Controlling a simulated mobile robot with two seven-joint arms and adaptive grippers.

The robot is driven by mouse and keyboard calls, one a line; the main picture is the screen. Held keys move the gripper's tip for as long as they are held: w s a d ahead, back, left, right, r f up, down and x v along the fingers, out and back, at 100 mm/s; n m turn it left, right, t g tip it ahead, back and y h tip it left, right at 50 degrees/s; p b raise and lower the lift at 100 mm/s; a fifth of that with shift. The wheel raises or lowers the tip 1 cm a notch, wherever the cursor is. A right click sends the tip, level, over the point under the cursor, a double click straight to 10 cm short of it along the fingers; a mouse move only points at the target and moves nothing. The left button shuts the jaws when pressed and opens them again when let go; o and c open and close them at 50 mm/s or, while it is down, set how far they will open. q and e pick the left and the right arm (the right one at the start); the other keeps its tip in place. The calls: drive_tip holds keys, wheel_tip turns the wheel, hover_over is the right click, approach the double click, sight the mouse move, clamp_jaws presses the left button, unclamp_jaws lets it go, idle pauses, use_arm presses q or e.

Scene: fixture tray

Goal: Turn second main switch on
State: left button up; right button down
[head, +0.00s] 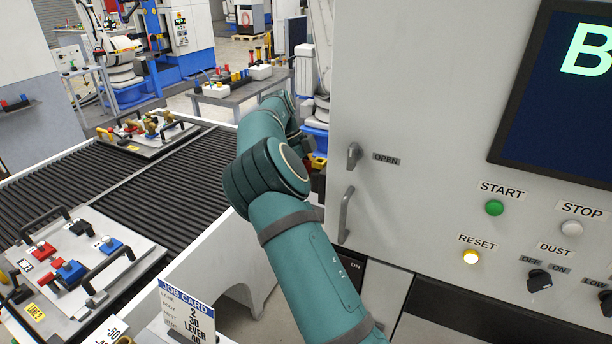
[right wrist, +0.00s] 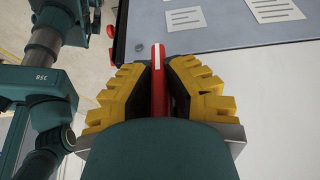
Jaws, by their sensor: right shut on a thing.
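In the right wrist view, my right gripper (right wrist: 159,78) has its yellow fingers closed on both sides of a red lever handle (right wrist: 158,54). The handle has a pale stripe and points away from the wrist. In the head view my teal right arm reaches forward past the left edge of the grey machine cabinet (head: 420,110). Only a small yellow bit of the right gripper (head: 318,161) shows there; the rest is hidden behind the arm and cabinet. The switch body and any second switch cannot be made out. My left gripper is in neither view.
The cabinet front has a green start button (head: 494,208), a reset button (head: 471,257), a dust knob (head: 539,281) and a door handle (head: 346,214). A conveyor (head: 150,190) with fixture trays lies left. A job card (head: 187,312) stands in front.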

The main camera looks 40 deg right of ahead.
drive_tip(key=shift+f, duration=0.1)
idle(0.4)
drive_tip(key=c, duration=1)
unclamp_jaws()
drive_tip(key=v, duration=0.7)
drive_tip(key=shift+r, duration=0.3)
drive_tip(key=shift+w, duration=0.1)
